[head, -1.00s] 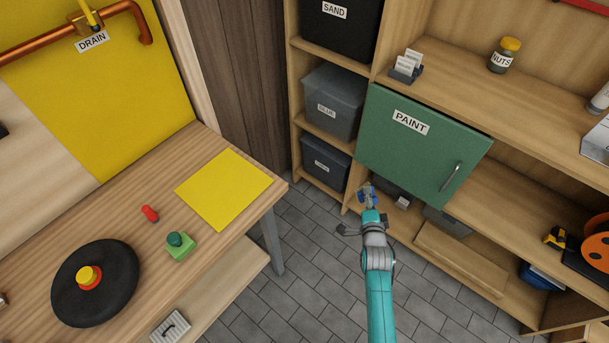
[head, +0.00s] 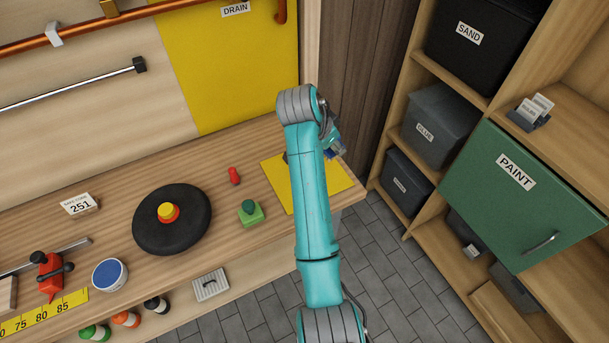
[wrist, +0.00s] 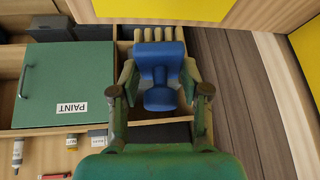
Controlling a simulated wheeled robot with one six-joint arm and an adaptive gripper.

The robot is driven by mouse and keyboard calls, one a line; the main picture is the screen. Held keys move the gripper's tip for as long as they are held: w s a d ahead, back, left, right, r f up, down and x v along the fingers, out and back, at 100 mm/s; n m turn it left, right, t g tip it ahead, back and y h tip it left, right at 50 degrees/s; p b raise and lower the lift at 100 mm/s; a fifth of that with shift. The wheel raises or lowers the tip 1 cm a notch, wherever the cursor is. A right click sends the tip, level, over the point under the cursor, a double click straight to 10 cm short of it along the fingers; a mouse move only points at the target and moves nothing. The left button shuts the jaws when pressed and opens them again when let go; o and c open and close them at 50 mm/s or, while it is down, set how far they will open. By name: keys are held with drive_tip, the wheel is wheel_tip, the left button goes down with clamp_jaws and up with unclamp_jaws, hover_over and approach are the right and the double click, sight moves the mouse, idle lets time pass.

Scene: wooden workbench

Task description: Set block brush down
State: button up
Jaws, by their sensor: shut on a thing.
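My gripper (wrist: 160,78) is shut on the block brush (wrist: 161,58), which has a blue body with a rounded knob and pale bristles at its far end in the wrist view. In the head view my gripper (head: 333,140) is mostly hidden behind my teal arm, and only a small blue bit of the brush shows beside it. The arm reaches over the right end of the workbench, across a yellow square (head: 333,182). I cannot tell the brush's height above the bench.
On the workbench (head: 120,185) are a black disc (head: 150,235), a red peg (head: 234,176), a green block (head: 250,212) and a blue-topped tub (head: 109,275). The shelf unit with a green PAINT door (head: 530,200) stands at the right. Part of the yellow square is bare.

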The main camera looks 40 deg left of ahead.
drive_tip(key=shift+h, duration=0.4)
drive_tip(key=s, duration=0.1)
drive_tip(key=s+a+r, duration=0.1)
drive_tip(key=s, duration=0.1)
drive_tip(key=s+a+r, duration=0.1)
drive_tip(key=s, duration=0.1)
drive_tip(key=shift+a, duration=0.2)
wheel_tip(320, 180, down, 10)
drive_tip(key=shift+r, duration=0.2)
drive_tip(key=o, duration=1.1)
drive_tip(key=shift+f, duration=0.1)
drive_tip(key=v, duration=0.7)
drive_tip(key=w+v, duration=0.1)
drive_tip(key=v, duration=0.2)
drive_tip(key=shift+s+a+r, duration=0.2)
drive_tip(key=shift+r, duration=0.35)
